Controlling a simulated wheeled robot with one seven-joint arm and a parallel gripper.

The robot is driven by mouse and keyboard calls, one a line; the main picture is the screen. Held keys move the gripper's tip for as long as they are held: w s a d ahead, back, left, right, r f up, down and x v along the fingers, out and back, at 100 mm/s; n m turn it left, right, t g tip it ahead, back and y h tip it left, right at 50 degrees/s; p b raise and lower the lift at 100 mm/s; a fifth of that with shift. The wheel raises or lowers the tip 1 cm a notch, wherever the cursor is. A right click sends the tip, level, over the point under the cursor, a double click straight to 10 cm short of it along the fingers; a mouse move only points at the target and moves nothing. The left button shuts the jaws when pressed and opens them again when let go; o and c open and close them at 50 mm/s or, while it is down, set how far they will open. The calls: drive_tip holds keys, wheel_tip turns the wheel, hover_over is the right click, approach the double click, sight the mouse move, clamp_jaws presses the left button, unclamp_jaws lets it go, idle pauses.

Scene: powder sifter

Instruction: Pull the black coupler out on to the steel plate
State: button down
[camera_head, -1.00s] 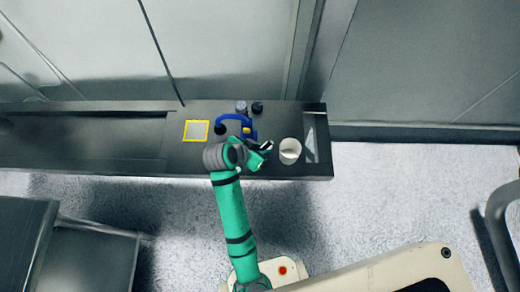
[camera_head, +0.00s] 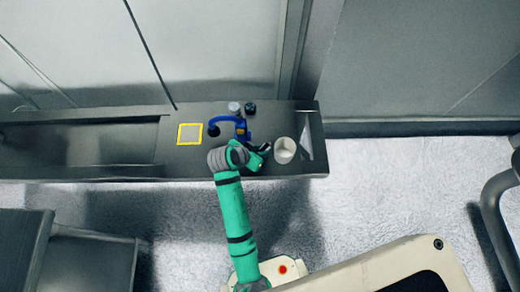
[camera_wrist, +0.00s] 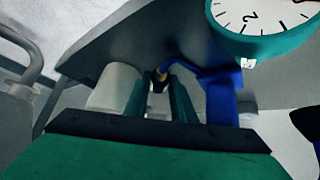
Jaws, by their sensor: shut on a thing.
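In the wrist view, my gripper (camera_wrist: 160,92) has its two green fingers shut on a small dark piece (camera_wrist: 158,85) with a tan band, which looks like the black coupler. It lies beside the blue stand (camera_wrist: 222,98), and its lower part is hidden between the fingers. In the head view, my gripper (camera_head: 262,149) is at the bench front, between the blue stand (camera_head: 241,130) and a white cup. The coupler is too small to make out there. A grey plate with a yellow border (camera_head: 190,134) lies left of the stand; it may be the steel plate.
The white cup (camera_head: 285,150) stands close right of my gripper; it also shows in the wrist view (camera_wrist: 115,86). A grey-topped jar (camera_head: 234,107) and a black one (camera_head: 250,107) stand behind the stand. A round white dial (camera_wrist: 262,14) fills the wrist view's top right.

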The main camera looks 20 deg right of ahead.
drive_tip(key=c, duration=1.4)
unclamp_jaws()
drive_tip(key=v, duration=1)
drive_tip(key=shift+s+a+r, duration=0.15)
drive_tip(key=shift+a+r, duration=0.1)
